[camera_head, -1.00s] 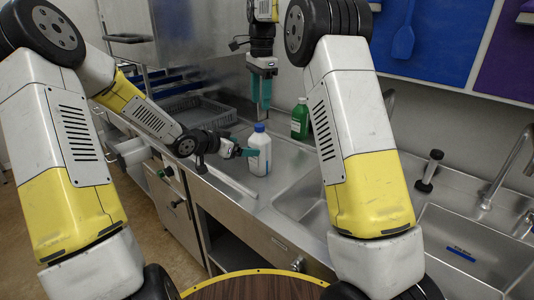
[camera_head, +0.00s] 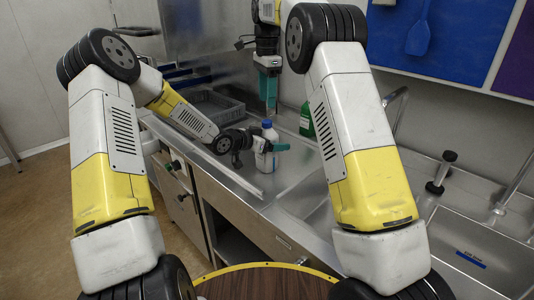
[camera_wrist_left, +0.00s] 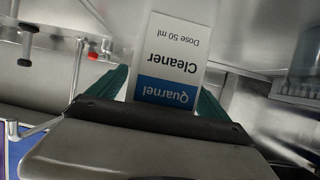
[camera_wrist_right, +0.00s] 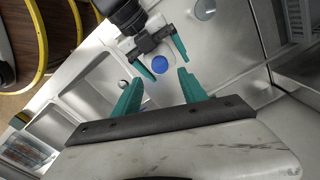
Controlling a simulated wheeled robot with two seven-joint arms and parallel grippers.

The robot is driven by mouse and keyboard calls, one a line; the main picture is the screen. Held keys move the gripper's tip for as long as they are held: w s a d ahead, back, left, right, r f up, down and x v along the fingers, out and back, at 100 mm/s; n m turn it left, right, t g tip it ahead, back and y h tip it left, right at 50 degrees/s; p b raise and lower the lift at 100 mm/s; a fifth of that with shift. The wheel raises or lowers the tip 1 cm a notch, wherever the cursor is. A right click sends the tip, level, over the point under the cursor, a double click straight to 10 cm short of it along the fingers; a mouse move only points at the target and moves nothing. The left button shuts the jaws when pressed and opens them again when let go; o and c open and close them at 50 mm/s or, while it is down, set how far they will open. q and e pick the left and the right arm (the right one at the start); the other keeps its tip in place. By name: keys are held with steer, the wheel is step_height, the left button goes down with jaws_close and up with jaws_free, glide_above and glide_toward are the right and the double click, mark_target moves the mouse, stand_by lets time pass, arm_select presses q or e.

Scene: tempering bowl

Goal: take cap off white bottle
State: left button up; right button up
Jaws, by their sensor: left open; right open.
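The white bottle (camera_head: 262,160) with its blue cap (camera_head: 267,124) stands upright on the steel counter. My left gripper (camera_head: 280,147) is open around the bottle's body, a finger on each side; whether they touch it is unclear. The bottle's "Quarnel Cleaner" label (camera_wrist_left: 172,55) fills the space between those fingers in the left wrist view. My right gripper (camera_head: 269,98) is open and empty, pointing down above and behind the bottle. In the right wrist view the blue cap (camera_wrist_right: 160,65) shows from above, beyond and between the right fingertips (camera_wrist_right: 158,78).
A green bottle (camera_head: 306,119) stands behind to the right, partly hidden by my right arm. A grey crate (camera_head: 212,110) sits at the back left. Sinks with taps (camera_head: 470,245) lie to the right.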

mark_target(267, 121)
arm_select(q)
jaws_close()
arm_select(e)
steer(key=shift+s+a+f+g, duration=0.15)
steer(key=shift+f, duration=0.35)
steer(key=shift+s+a+f+g, duration=0.1)
steer(key=shift+f+g, duration=0.05)
steer(key=shift+f, duration=0.35)
steer(key=shift+w+d+r, duration=0.15)
steer(key=shift+r, duration=0.3)
steer(key=shift+w+d+r, duration=0.1)
steer(key=shift+r, duration=0.35)
steer(key=shift+f, duration=3.9)
